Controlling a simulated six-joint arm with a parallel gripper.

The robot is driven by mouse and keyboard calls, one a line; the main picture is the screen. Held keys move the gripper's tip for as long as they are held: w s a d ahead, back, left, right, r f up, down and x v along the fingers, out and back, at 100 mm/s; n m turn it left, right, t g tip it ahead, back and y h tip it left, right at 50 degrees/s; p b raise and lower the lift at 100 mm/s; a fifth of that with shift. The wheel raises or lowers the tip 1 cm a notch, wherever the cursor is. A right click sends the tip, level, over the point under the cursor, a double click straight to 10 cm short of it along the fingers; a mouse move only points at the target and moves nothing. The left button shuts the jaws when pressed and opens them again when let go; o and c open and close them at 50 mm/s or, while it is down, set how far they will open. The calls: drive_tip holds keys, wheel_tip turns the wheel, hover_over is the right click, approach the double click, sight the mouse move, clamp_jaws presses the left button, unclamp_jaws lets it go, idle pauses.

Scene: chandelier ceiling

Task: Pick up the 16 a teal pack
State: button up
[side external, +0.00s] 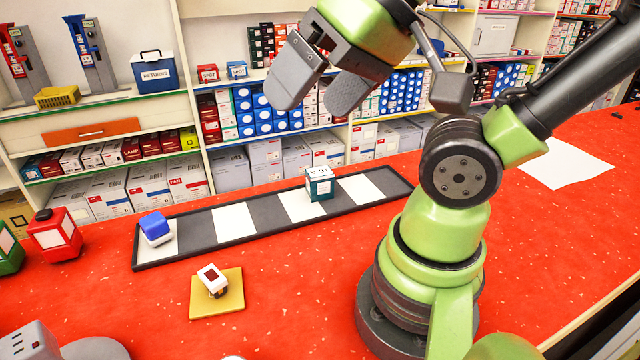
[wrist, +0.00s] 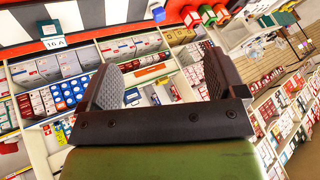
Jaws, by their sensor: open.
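The teal pack (side external: 319,183) is a small teal box with a white top. It stands on the black-and-white striped strip (side external: 234,224), right of the strip's middle, on a dark band beside white ones. In the wrist view the teal pack (wrist: 53,32) shows at the upper left, with "16 A" readable on its white label. My gripper (side external: 322,95) is open and empty, raised well above the counter and apart from the pack. In the wrist view my gripper (wrist: 160,82) has its two fingers spread wide with nothing between them.
A blue-and-white pack (side external: 156,229) sits at the strip's left end. A white item with a dark red face (side external: 213,279) rests on a yellow pad (side external: 229,298). Red (side external: 55,234) and green (side external: 8,250) boxes stand at left. Stocked shelves line the back.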

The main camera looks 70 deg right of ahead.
drive_tip(key=m+g+h, duration=0.2)
drive_tip(key=m+g, duration=0.3)
drive_tip(key=g, duration=0.2)
hover_over(320, 183)
drive_tip(key=w, duration=0.2)
drive_tip(key=f, duration=1.1)
drive_tip(key=a+f, duration=0.1)
drive_tip(key=f, duration=0.4)
drive_tip(key=shift+f, duration=0.4)
drive_tip(key=d+f, duration=0.2)
drive_tip(key=shift+s+f+m, duration=0.4)
wheel_tip(320, 183, down, 4)
drive_tip(key=shift+s+d+f, duration=0.1)
drive_tip(key=shift+f, duration=0.15)
drive_tip(key=f, duration=0.3)
drive_tip(key=d+f, duration=0.1)
drive_tip(key=f, duration=0.1)
drive_tip(key=shift+f, duration=0.35)
